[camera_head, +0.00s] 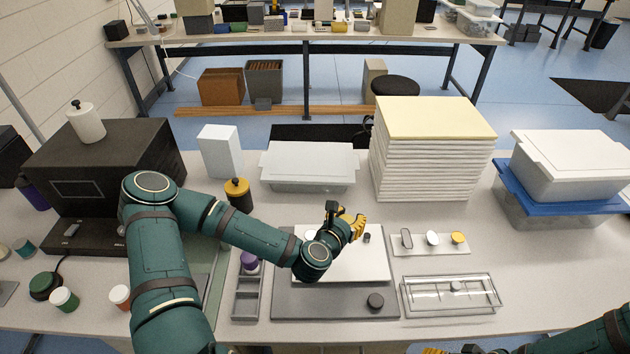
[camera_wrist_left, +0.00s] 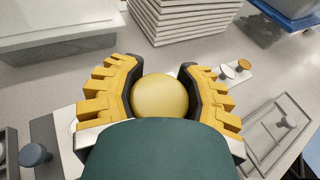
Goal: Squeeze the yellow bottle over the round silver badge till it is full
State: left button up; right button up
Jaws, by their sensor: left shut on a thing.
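My left gripper (camera_head: 346,220) is shut over the white plate (camera_head: 358,262) in the head view. In the left wrist view its two yellow-and-black fingers (camera_wrist_left: 160,80) close on the sides of the yellow bottle (camera_wrist_left: 160,97), seen as a round yellow end. The bottle's nozzle is hidden. A pale round disc (camera_head: 311,234) lies on the plate, left of the fingers. A small tray (camera_head: 420,250) to the right holds an oblong silver piece, a round silver badge (camera_head: 432,238) and a yellow round one. My right gripper (camera_head: 452,350) barely shows at the bottom edge.
The grey base (camera_head: 290,305) under the plate carries a dark knob (camera_head: 375,301). A clear case (camera_head: 450,297) lies to the right. A paper stack (camera_head: 425,160) and a lidded box (camera_head: 308,165) stand behind. A compartment tray (camera_head: 246,303) is at the left.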

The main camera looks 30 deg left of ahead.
pick_arm(q)
jog(key=a+r+p, duration=0.1)
jog(key=a, duration=0.2)
jog(key=a+r+p, duration=0.1)
jog(key=a+p, duration=0.1)
jog(key=a, duration=0.1)
jog(key=a+r+p, duration=0.1)
jog(key=a+p, duration=0.1)
jog(key=a, duration=0.1)
jog(key=shift+w+a+r, duration=0.15)
jog(key=shift+a, duration=0.1)
pick_arm(e)
notch_tip(320, 180, up, 7)
jog(key=w, duration=0.1)
pick_arm(q)
jog(key=shift+a+f+b, duration=0.2)
jog(key=shift+f+b, duration=0.8)
jog(key=shift+f, duration=0.45)
jog(key=shift+a+f+b, duration=0.2)
jog(key=shift+f+b, duration=0.75)
jog(key=shift+f, duration=0.5)
pick_arm(e)
jog(key=shift+w+f, duration=0.2)
jog(key=shift+f, duration=2.1)
pick_arm(q)
jog(key=shift+o, duration=0.5)
jog(key=shift+o, duration=0.5)
grip_shut()
